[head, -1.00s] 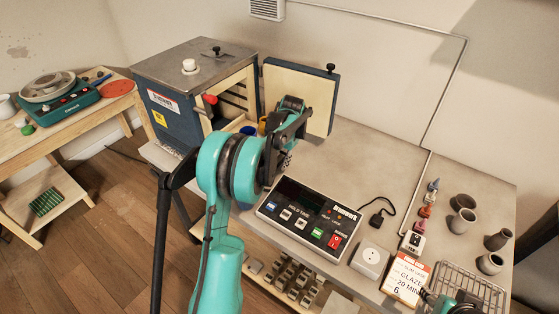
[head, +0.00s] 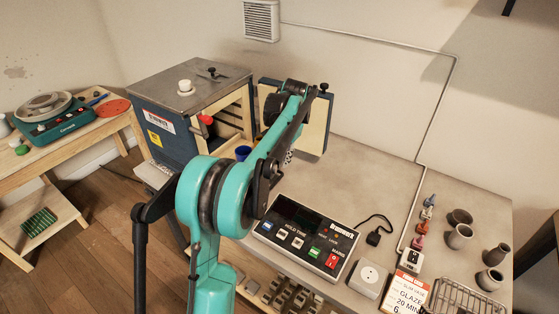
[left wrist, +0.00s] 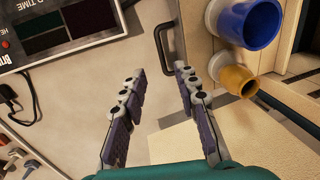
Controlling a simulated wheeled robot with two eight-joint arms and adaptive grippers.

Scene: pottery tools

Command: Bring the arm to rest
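My left arm rises from the bottom of the head view and bends over the bench. Its gripper (head: 287,157) is largely hidden behind my forearm there, in front of the open kiln door (head: 317,135). In the left wrist view the two purple-grey fingers of the left gripper (left wrist: 160,80) stand apart with nothing between them, above the bench surface. A blue cup (left wrist: 249,22) and a yellow cup (left wrist: 238,80) are to the right of the fingers in that view. My right gripper does not show clearly.
The blue kiln (head: 180,120) stands open behind my arm. A control box (head: 300,238) lies on the bench in front. A white socket box (head: 368,278), a glaze card (head: 407,291), a wire rack (head: 462,298) and several small grey pots (head: 460,236) are to the right.

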